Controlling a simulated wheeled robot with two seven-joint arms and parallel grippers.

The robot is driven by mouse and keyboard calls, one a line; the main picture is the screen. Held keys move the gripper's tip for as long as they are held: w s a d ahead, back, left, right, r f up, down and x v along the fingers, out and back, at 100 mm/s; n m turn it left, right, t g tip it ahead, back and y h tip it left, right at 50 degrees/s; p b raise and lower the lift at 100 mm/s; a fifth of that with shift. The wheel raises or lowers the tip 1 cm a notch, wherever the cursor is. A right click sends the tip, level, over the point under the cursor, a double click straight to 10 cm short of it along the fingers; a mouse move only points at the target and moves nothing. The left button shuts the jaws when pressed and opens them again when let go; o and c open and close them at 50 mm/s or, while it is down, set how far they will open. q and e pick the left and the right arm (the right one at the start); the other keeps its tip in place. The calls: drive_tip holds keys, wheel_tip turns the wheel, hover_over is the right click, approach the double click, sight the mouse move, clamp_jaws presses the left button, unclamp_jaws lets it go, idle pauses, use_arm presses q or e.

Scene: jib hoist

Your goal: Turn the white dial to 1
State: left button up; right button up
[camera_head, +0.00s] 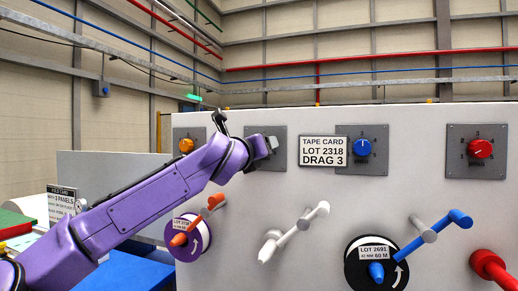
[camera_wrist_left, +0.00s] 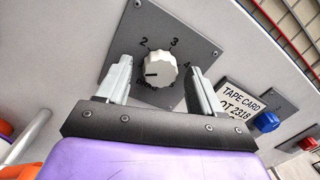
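The white dial (camera_wrist_left: 161,69) sits on a grey plate (camera_wrist_left: 182,38) in the left wrist view. The numerals 2, 3, 4 and 5 show around it; I cannot make out the 1, near the left finger. A dark line on the dial points left, slightly down in the picture. My left gripper (camera_wrist_left: 159,80) is open, one finger on each side of the dial in the picture; I cannot tell whether they touch it. In the head view my left gripper (camera_head: 262,146) is at the plate (camera_head: 279,162) and largely hides the dial. My right gripper is not in view.
Right of the plate are a tape card (camera_head: 323,151) reading DRAG 3, a blue dial (camera_head: 363,147) and a red dial (camera_head: 480,149). Below, cranks with white (camera_head: 293,233), blue (camera_head: 432,230) and orange (camera_head: 203,217) handles stick out from the panel.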

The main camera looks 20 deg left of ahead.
use_arm(q)
drive_tip(key=shift+s, duration=0.1)
drive_tip(key=s+b, duration=0.4)
drive_tip(key=s, duration=0.6)
drive_tip(key=shift+s+a+f, duration=0.2)
drive_tip(key=shift+a+f, duration=0.15)
drive_tip(key=shift+a, duration=0.05)
